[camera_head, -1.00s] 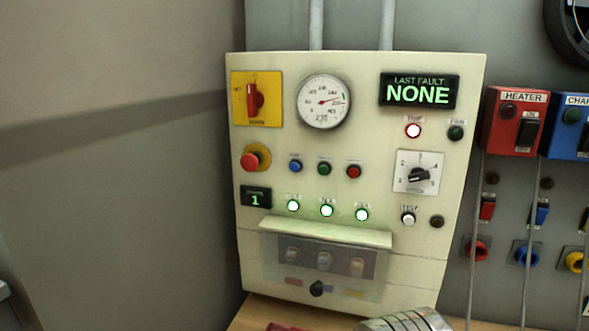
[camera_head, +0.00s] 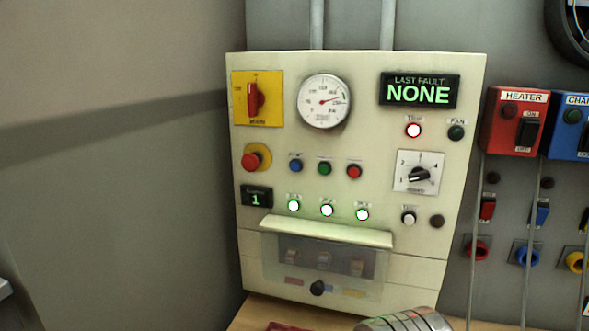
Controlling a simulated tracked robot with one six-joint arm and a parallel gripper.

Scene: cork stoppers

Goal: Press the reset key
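A cream control panel (camera_head: 410,275) fills the middle of the view. A blue button (camera_head: 295,166), a green button (camera_head: 324,168) and a red button (camera_head: 354,171) sit in a row on it. Their small labels are too blurred to read, so I cannot tell which key is the reset. A white button (camera_head: 409,217) sits lower right, its label also unreadable. The fault display (camera_head: 418,93) reads "LAST FAULT NONE".
A red mushroom button (camera_head: 251,161), a yellow-backed rotary switch (camera_head: 254,98) and a dial gauge (camera_head: 323,101) are on the panel. A cream ledge (camera_head: 325,231) juts out over a clear cover. A ribbed metallic object (camera_head: 410,321) lies low in front. Heater box (camera_head: 514,121) and hanging cables are at right.

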